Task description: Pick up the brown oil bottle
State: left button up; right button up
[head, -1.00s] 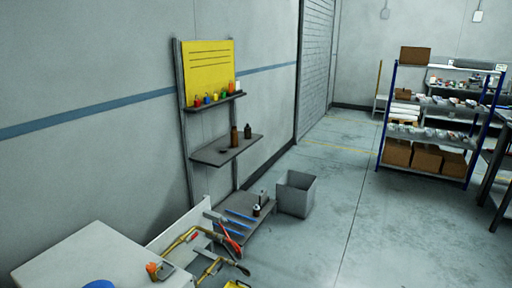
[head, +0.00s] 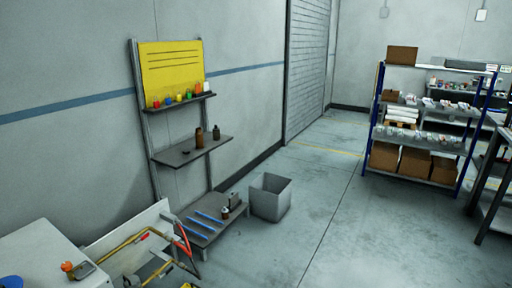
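A tall brown bottle (head: 199,138) stands upright on the middle shelf (head: 178,155) of a grey rack against the left wall. A shorter, darker bottle (head: 216,133) stands just to its right. A small dark item lies to its left on the same shelf. Neither of my grippers is in the head view, and nothing touches the brown bottle.
The yellow board (head: 170,70) is above a top shelf of small coloured items. The low shelf (head: 205,225) holds blue rods and small containers. A grey bin (head: 270,198) stands beside it. A white bench (head: 40,258) is at lower left.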

aim_at(199, 135)
jog(key=i+l, duration=1.25)
jog(key=i+j, duration=0.15)
jog(key=i, duration=1.65)
jog(key=i+j, duration=0.3)
jog(key=j, duration=0.15)
jog(key=i+j, duration=0.6)
jog(key=j, duration=0.25)
jog(key=i+j, duration=0.3)
jog(key=j, duration=0.1)
